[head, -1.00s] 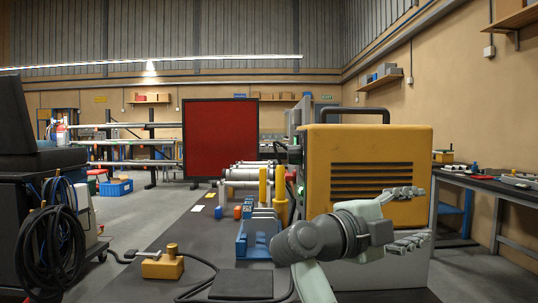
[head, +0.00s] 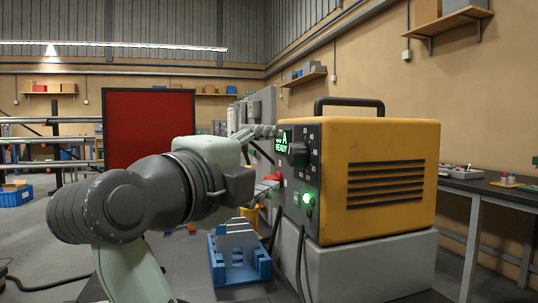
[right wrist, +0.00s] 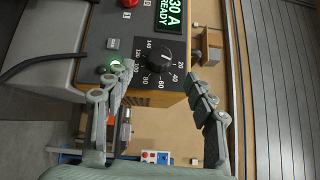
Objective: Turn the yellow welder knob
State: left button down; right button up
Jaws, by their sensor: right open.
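The yellow welder (head: 375,150) stands on a grey block, its control panel facing left towards my right gripper. Its dark round knob (head: 298,153) sits beside the lit green display (head: 282,140). In the right wrist view the knob (right wrist: 160,60) is black with a white pointer mark, within a printed number scale. My right gripper (head: 268,131) is open and empty, its fingers close to the panel. In the right wrist view the gripper (right wrist: 158,76) has one finger on each side of the knob's line, with no visible contact. My left gripper is not in view.
A green light (head: 309,199) and cables are lower on the panel. A red screen (head: 148,125) is behind. A side bench (head: 500,188) runs along the right wall.

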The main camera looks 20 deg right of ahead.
aim_at(291, 156)
jog(key=p+x, duration=0.1)
jog(key=x, duration=0.6)
jog(key=shift+s, duration=0.15)
jog(key=shift+w+d, duration=0.35)
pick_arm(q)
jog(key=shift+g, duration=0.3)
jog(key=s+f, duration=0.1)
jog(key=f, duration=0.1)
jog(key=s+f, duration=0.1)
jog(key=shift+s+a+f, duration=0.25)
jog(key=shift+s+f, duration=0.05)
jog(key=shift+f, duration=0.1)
pick_arm(e)
jog(key=c, duration=1.1)
jog(key=shift+c, duration=0.2)
